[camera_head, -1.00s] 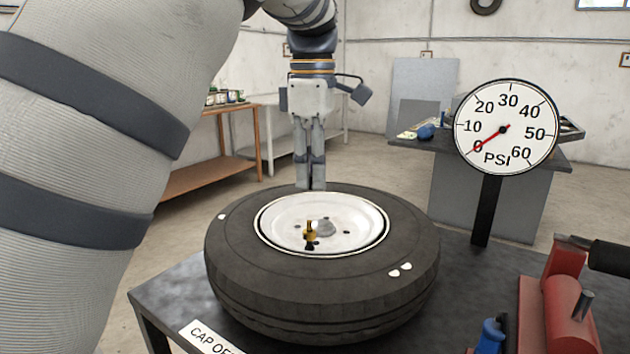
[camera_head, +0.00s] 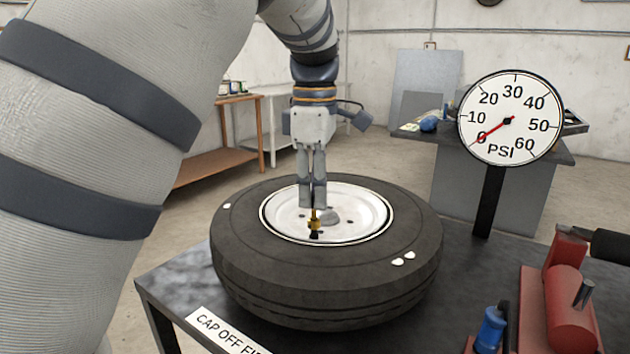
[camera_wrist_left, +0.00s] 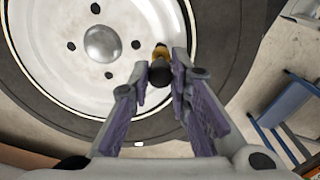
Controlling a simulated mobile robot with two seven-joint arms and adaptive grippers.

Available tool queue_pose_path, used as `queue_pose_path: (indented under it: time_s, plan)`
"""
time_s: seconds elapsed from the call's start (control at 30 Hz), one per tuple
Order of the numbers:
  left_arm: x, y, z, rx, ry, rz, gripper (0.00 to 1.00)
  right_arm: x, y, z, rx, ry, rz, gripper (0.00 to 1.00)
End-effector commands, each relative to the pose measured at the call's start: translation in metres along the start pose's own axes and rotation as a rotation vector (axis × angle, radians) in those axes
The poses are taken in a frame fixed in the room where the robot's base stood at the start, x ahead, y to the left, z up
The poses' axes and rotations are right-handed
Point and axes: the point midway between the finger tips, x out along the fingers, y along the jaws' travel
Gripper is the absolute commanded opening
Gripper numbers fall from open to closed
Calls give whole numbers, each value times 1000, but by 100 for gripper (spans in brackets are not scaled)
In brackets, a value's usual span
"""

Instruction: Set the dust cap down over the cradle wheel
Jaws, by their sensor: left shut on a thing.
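The wheel lies flat on the dark table: a black tyre (camera_head: 320,285) around a white rim (camera_head: 285,222). A brass valve stem (camera_head: 313,222) stands up from the rim; it also shows in the left wrist view (camera_wrist_left: 160,51). My left gripper (camera_head: 313,207) points straight down, its fingertips right above the stem. In the left wrist view my left gripper (camera_wrist_left: 160,85) is shut on a small black piece, seemingly the dust cap (camera_wrist_left: 160,73), which overlaps the brass stem. I cannot tell whether they touch. The fingers hide the cap in the head view. My right gripper is out of view.
A PSI gauge (camera_head: 510,118) stands on a black post behind the wheel, needle at 0. A red device (camera_head: 560,310) and a blue object (camera_head: 490,328) are at the front right. A white label (camera_head: 225,334) lies at the table's front edge. Workbenches stand farther back.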

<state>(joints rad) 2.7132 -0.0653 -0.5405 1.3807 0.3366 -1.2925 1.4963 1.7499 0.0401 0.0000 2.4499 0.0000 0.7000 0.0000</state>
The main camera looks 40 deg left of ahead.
Motion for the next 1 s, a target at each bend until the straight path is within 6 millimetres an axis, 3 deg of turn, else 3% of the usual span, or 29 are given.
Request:
queue_pose_path:
  time_s: [1.0]
  plan:
    - [15,0,0,0,1,0,3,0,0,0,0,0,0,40]
